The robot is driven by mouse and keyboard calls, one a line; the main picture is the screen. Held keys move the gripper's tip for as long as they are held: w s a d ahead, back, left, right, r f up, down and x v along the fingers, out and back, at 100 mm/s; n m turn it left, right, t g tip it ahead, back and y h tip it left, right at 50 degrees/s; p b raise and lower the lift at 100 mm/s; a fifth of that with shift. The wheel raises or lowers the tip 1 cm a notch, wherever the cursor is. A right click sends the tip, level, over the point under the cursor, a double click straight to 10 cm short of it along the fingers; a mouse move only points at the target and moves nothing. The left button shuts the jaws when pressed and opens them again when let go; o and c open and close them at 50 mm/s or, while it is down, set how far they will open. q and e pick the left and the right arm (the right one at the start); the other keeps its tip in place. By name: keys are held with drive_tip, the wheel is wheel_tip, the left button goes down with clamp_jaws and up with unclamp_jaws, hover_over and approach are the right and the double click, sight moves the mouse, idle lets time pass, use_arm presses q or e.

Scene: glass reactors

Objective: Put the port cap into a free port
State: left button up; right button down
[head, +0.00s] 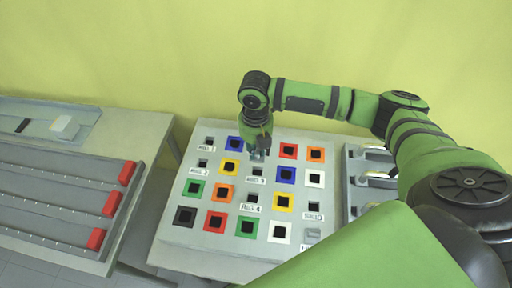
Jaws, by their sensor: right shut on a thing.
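The pale port panel (177,236) stands in the middle of the head view, with rows of square ports. Many ports have coloured frames around dark openings, such as a yellow one (229,167) and a red one (288,151); others are plain grey above small labels. My right gripper (259,153) points down at the back row, between a blue-framed port (234,143) and the red one. It is shut on a small greyish piece, probably the port cap, mostly hidden by the fingers. Whether that piece touches the panel I cannot tell. My left gripper is out of view.
A grey bench (62,218) with red blocks (111,203) on long rails stands at the left, a gap away. A grey rack (358,177) with metallic rounded parts stands right of the panel. My right arm covers the lower right. A yellow-green wall (180,50) is behind.

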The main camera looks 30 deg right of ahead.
drive_tip(key=shift+f+b, duration=2.8)
drive_tip(key=shift+f, duration=1.35)
drive_tip(key=shift+f, duration=0.25)
drive_tip(key=c, duration=1)
unclamp_jaws()
drive_tip(key=shift+c, duration=0.2)
wheel_tip(320, 180, up, 12)
